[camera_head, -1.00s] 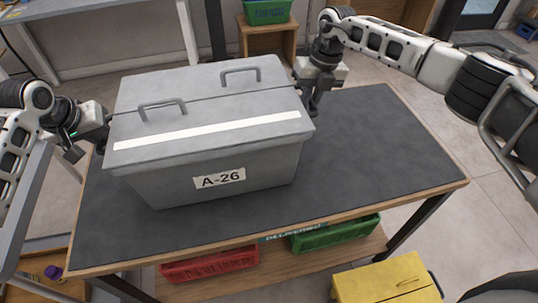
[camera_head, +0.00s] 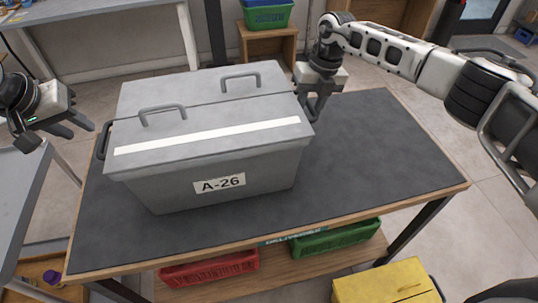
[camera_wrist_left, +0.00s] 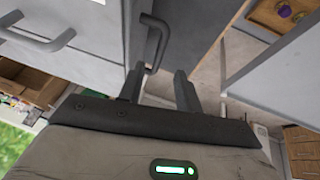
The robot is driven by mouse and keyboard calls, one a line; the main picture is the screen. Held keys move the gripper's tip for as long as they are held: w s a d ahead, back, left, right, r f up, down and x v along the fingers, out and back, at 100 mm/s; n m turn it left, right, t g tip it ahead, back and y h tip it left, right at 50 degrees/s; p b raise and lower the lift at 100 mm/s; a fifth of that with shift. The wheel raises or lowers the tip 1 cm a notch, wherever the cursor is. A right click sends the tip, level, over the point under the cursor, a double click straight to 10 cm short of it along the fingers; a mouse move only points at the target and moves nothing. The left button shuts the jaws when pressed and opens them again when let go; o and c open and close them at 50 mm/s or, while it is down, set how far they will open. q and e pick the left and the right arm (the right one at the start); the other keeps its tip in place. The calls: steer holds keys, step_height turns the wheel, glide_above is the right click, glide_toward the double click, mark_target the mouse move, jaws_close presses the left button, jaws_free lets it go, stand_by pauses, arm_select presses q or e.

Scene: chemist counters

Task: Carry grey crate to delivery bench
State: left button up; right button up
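The grey crate (camera_head: 215,160), with a closed lid, two lid handles, a white stripe and an "A-26" label, stands upright on the dark-topped bench (camera_head: 390,140). A teal sign, too small to read surely, is on the bench's front edge. My left gripper (camera_head: 78,126) is open and empty, apart from the crate's left side handle (camera_head: 103,140). In the left wrist view its two fingers (camera_wrist_left: 159,70) are spread, with the side handle (camera_wrist_left: 155,42) beyond the tips. My right gripper (camera_head: 316,106) is at the crate's right side by its handle; its grip is unclear.
A red basket (camera_head: 208,268) and a green basket (camera_head: 337,238) sit on the bench's lower shelf. A yellow box (camera_head: 385,284) stands in front of the bench. A grey surface (camera_head: 18,195) is at the left. The bench top right of the crate is clear.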

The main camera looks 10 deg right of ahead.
steer(key=shift+r, duration=0.35)
arm_select(q)
steer(key=v, duration=0.3)
arm_select(e)
step_height(320, 180, up, 11)
steer(key=d, duration=0.2)
steer(key=shift+d+r, duration=0.1)
steer(key=shift+r, duration=0.05)
